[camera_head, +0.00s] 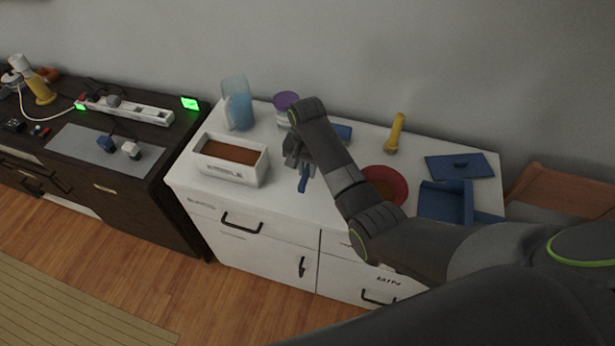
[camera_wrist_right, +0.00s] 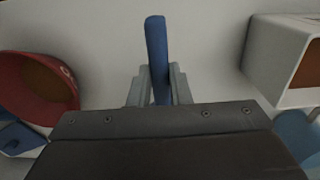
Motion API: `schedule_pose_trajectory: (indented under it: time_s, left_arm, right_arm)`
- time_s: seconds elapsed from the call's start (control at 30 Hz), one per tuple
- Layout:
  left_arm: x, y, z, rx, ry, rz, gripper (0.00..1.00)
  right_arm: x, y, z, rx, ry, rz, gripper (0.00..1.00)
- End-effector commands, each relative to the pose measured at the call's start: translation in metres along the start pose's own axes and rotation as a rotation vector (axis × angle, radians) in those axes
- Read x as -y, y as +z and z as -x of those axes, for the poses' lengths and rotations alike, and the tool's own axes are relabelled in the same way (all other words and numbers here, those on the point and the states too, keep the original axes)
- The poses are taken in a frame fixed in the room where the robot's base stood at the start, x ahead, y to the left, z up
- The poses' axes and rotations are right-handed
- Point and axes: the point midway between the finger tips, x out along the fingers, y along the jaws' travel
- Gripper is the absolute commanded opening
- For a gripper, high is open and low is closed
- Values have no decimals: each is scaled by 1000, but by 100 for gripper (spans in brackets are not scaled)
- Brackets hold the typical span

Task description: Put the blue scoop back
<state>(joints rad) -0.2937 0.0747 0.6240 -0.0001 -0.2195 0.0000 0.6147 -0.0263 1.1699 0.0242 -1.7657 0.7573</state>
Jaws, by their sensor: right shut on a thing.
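The blue scoop (camera_wrist_right: 156,55) is held in my right gripper (camera_wrist_right: 158,85); its blue handle stands up between the two fingers in the right wrist view. In the head view my right gripper (camera_head: 298,160) is over the white cabinet top, with a short blue part of the scoop (camera_head: 303,184) showing below it. The rest of the scoop is hidden by the gripper. A white bin with brown contents (camera_head: 230,178) stands just left of the gripper, and its corner shows in the right wrist view (camera_wrist_right: 285,65). My left gripper is not in view.
A red bowl (camera_head: 398,178), a blue open box (camera_head: 445,203), a blue lid (camera_head: 460,166) and a yellow object (camera_head: 395,133) are to the right. A blue pitcher (camera_head: 238,108) and a purple-lidded jar (camera_head: 285,105) stand behind. A dark cabinet with a power strip (camera_head: 125,107) is at left.

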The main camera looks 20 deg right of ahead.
Motion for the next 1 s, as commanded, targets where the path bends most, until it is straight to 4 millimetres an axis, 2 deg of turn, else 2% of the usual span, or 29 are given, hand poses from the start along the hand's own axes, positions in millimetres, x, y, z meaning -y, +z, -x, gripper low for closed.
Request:
schedule_pose_trajectory:
  time_s: [0.1,0.23,0.37,0.5,0.63,0.9,0.93,1.0]
  left_arm:
    - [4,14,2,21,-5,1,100]
    - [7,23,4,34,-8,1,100]
    - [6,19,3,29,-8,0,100]
    - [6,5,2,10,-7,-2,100]
    - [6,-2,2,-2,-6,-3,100]
    - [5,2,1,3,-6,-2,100]
    - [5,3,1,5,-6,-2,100]
    - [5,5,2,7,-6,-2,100]
  right_arm:
    - [0,0,-13,0,1,1,0]
    - [0,0,-24,1,1,1,0]
    - [0,0,-42,1,1,1,0]
    - [0,0,-56,0,0,1,0]
    - [0,0,-58,-2,-1,1,0]
    - [0,0,-61,-1,-1,1,0]
    - [0,0,-61,-1,-1,1,19]
    - [0,0,-60,-2,-1,1,28]
